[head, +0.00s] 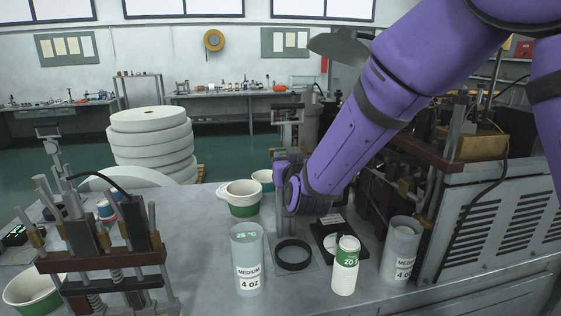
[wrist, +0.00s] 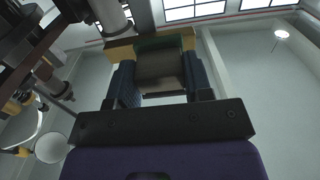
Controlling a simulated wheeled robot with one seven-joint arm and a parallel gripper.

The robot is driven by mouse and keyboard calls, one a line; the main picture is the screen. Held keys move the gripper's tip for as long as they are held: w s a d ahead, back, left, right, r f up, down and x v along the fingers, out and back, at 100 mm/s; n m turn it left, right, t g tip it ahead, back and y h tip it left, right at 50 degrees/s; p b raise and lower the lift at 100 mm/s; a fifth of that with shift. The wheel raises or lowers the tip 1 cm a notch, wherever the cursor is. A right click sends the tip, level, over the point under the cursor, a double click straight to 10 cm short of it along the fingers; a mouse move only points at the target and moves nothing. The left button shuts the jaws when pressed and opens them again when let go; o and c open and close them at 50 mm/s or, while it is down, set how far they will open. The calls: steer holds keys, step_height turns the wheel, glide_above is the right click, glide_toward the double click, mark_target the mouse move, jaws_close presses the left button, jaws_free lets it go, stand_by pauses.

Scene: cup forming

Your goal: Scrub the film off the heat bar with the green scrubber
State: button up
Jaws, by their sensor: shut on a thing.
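My gripper (wrist: 158,52) shows in the wrist view with its two dark blue fingers pointing away from the camera. It is shut on a grey-brown block with a dark green far edge (wrist: 165,43), which looks like the green scrubber. A tan bar lies across just beyond the fingertips, close to the green edge; whether they touch I cannot tell. It may be the heat bar, but I cannot be sure, and no film can be made out. In the head view my purple arm reaches down to the middle of the bench, and the scrubber cannot be made out there.
A press (head: 110,258) stands at left. A vented machine (head: 500,210) stands at right. Paper rolls (head: 150,140) stand behind.

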steer(key=shift+w+d, duration=0.25)
steer(key=shift+d, duration=0.6)
steer(key=shift+w+d, duration=0.25)
steer(key=shift+d, duration=0.65)
steer(key=shift+w+d, duration=0.25)
steer(key=shift+d, duration=0.6)
steer(key=shift+s+a, duration=0.35)
steer(key=shift+a, duration=0.95)
steer(key=shift+s+a, duration=0.35)
steer(key=shift+a, duration=0.95)
steer(key=shift+s+a, duration=0.35)
steer(key=shift+a, duration=0.95)
steer(key=shift+s, duration=0.1)
steer(key=shift+v, duration=2.85)
steer(key=shift+s, duration=0.15)
steer(key=shift+v, duration=1.35)
